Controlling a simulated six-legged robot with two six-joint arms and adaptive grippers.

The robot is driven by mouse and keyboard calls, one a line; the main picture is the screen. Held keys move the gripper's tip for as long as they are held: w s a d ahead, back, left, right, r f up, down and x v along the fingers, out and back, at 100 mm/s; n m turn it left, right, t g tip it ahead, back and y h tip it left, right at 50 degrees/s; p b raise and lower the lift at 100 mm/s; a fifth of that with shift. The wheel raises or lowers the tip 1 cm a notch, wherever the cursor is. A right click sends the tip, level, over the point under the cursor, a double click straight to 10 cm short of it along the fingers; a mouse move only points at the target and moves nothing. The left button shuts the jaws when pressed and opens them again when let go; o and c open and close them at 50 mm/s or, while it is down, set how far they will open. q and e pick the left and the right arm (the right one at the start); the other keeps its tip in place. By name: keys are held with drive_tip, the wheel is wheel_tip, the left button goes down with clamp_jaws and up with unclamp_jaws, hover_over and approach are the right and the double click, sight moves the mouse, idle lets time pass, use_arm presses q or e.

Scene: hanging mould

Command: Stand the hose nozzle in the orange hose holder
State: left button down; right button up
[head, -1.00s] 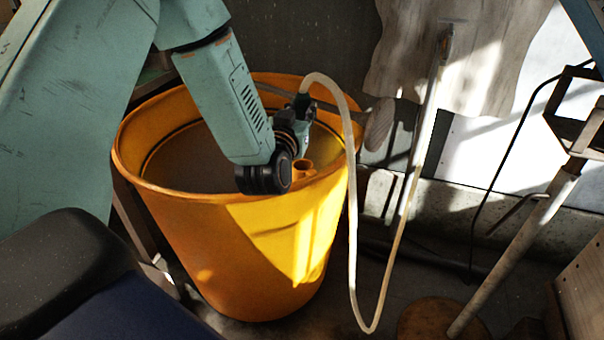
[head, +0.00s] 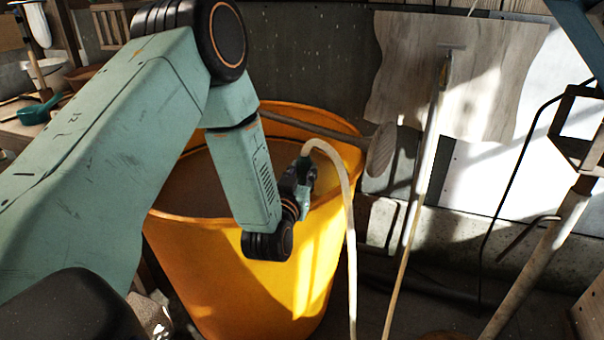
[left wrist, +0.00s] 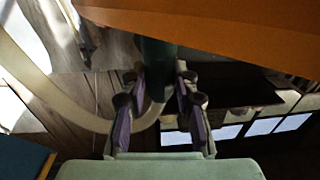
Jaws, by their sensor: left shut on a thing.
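My left gripper (head: 305,180) is shut on the hose nozzle, at the right front rim of the yellow-orange tub (head: 262,285). In the left wrist view, the dark green nozzle (left wrist: 157,62) stands between the two fingers of the left gripper (left wrist: 158,108). The pale hose (head: 346,210) leaves the nozzle's top in an arc and hangs down outside the tub. The orange hose holder on the rim is hidden by my gripper and wrist now. I cannot tell whether the nozzle's lower end is inside it. My right gripper is not in view.
A round wooden end (head: 381,150) on a pole sits by the tub's right rim. A pale upright pole (head: 424,150) and a wooden board (head: 450,75) stand against the wall behind. A bench with pots (head: 85,75) is at the back left.

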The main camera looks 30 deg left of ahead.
use_arm(q)
drive_tip(key=shift+s+f, duration=0.1)
drive_tip(key=shift+f, duration=0.1)
drive_tip(key=shift+f, duration=0.15)
drive_tip(key=c, duration=1.2)
unclamp_jaws()
drive_tip(key=shift+o, duration=0.8)
